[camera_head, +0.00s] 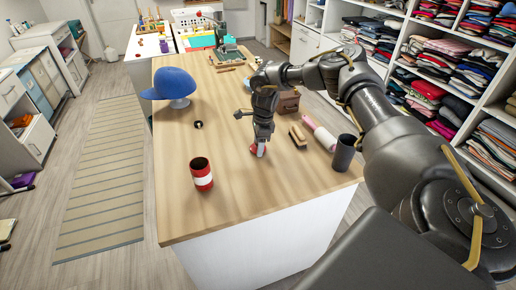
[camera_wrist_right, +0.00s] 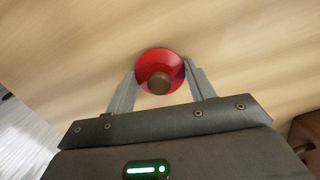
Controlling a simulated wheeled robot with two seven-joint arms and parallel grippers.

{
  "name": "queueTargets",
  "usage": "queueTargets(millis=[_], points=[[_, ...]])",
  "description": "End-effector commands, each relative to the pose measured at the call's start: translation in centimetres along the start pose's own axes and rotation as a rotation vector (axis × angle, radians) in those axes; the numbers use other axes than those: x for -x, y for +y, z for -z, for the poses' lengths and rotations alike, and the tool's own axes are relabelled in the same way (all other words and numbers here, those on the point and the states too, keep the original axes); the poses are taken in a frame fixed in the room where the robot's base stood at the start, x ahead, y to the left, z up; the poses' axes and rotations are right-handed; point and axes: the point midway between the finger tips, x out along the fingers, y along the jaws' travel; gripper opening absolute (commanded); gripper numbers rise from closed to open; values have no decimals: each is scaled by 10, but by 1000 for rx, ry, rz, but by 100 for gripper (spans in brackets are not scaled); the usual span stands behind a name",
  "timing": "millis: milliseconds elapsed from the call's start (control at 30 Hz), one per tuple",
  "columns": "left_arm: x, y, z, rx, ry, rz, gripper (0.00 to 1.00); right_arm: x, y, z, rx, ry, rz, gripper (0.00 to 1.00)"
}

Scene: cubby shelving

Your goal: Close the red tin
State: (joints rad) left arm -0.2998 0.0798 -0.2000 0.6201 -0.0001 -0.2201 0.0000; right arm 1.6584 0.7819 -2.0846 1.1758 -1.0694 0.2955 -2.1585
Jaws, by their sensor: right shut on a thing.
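The red tin (camera_head: 201,174) stands upright and open on the wooden table, with a white band around it and a dark inside. My right gripper (camera_head: 259,150) is to the right of the tin, low at the table top. It is shut on a red lid, whose edge shows in the head view (camera_head: 254,149). In the right wrist view the round red lid (camera_wrist_right: 150,61) with a brown knob sits between the two fingers (camera_wrist_right: 160,84). The lid is apart from the tin. My left gripper is not in view.
On the table (camera_head: 225,205), a dark cup (camera_head: 344,153), a brush (camera_head: 298,136) and a pink roller (camera_head: 323,137) are right of the gripper. A blue cap (camera_head: 174,84) is at the back left. The table is clear between tin and gripper.

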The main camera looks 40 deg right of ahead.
Motion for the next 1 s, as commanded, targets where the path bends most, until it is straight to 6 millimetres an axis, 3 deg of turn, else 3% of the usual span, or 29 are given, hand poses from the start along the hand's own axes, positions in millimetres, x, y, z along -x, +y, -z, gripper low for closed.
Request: queueTargets(millis=[333, 500, 767, 1000], points=[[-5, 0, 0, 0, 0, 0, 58, 7, -1, -2, 1, -3, 2, 32], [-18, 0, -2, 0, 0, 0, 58, 32, 0, -5, 2, -5, 5, 32], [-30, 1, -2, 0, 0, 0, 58, 92, 49, 5, 5, -5, 4, 32], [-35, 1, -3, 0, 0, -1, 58, 119, 99, 18, 5, -2, 4, 32]])
